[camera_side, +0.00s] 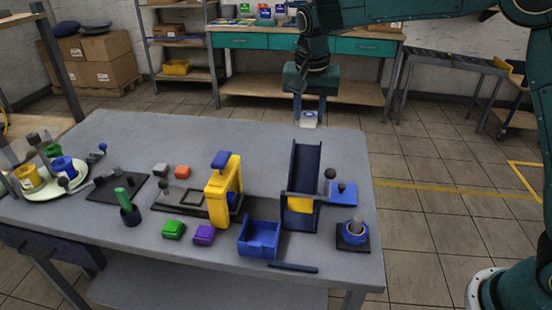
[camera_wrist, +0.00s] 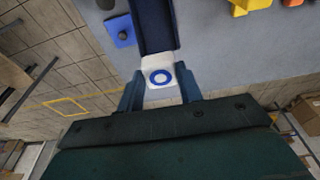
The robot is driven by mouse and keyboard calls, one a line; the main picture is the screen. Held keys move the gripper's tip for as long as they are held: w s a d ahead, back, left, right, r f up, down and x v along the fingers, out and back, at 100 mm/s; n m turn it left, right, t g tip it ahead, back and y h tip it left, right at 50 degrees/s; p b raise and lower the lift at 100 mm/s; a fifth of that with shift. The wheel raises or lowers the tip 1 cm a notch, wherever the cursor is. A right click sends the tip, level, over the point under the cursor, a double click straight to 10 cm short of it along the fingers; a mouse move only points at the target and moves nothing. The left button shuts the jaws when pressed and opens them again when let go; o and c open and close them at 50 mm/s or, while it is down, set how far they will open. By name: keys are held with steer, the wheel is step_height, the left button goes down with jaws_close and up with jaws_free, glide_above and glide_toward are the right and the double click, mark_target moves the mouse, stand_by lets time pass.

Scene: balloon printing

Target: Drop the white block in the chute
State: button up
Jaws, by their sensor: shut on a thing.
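My gripper (camera_side: 309,117) is shut on the white block (camera_side: 309,121) and holds it in the air behind the table's far edge. In the wrist view my gripper (camera_wrist: 161,82) has a finger on each side of the white block (camera_wrist: 158,63), which shows a blue ring on its face. The dark blue chute (camera_side: 305,165) stands sloped on the right part of the table, its upper end near the block in the side view. In the wrist view the chute (camera_wrist: 153,25) lies just beyond the block. I cannot tell the exact gap between them.
A blue bin (camera_side: 259,238) stands near the front edge, left of the chute's foot. A yellow press (camera_side: 224,190) stands left of the chute. The table's far middle (camera_side: 220,135) is clear.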

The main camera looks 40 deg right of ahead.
steer(key=shift+f, duration=0.15)
steer(key=shift+f, duration=3.6)
steer(key=o, duration=0.8)
steer(key=shift+r, duration=0.1)
steer(key=shift+o, duration=0.6)
step_height(320, 180, up, 13)
steer(key=s+a, duration=0.1)
steer(key=shift+s+a, duration=0.4)
steer(key=shift+r, duration=0.15)
